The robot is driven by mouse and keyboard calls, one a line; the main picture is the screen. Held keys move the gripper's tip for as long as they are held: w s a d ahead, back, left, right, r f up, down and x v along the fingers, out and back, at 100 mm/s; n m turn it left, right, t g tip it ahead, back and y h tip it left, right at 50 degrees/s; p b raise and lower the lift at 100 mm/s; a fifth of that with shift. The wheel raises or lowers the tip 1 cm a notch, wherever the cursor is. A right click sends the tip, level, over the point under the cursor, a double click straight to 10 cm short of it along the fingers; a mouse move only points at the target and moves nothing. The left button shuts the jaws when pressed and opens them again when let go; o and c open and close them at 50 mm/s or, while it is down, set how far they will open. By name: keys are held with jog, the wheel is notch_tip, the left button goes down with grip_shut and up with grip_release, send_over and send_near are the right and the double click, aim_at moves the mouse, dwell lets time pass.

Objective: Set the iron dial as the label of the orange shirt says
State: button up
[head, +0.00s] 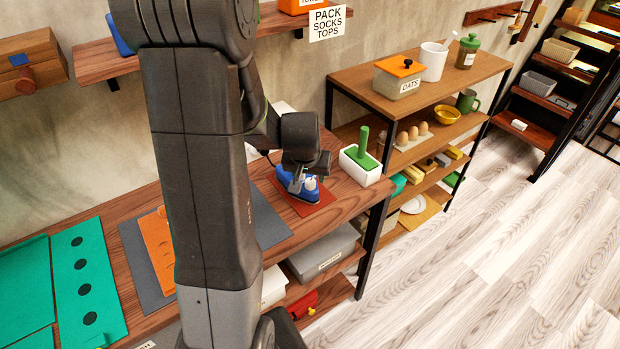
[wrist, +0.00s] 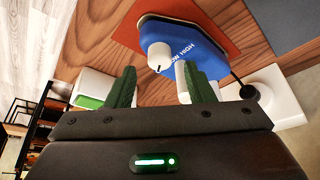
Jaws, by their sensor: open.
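The blue iron (head: 292,187) lies on a rust-red mat (head: 318,205) on the wooden bench. In the wrist view the iron (wrist: 190,40) has a white dial (wrist: 157,54) with a small dark mark at its lower edge. Lettering beside it reads "OW HIGH", its start hidden by the dial. My gripper (wrist: 160,84) is open, its green fingers apart just short of the dial and not visibly touching it. In the head view my gripper (head: 303,168) is over the iron. The orange shirt (head: 156,240) lies on a grey mat, partly behind my arm; its label is not readable.
A white box with a green handle (head: 351,168) stands right of the iron. A white block (wrist: 265,92) with a black cord lies close to the iron. A teal garment (head: 85,275) with black dots is at left. Shelves (head: 440,75) stand at right; the floor is clear.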

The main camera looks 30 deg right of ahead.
aim_at(310, 184)
jog(key=shift+x, duration=1.5)
jog(key=shift+c, duration=0.2)
jog(key=c, duration=1)
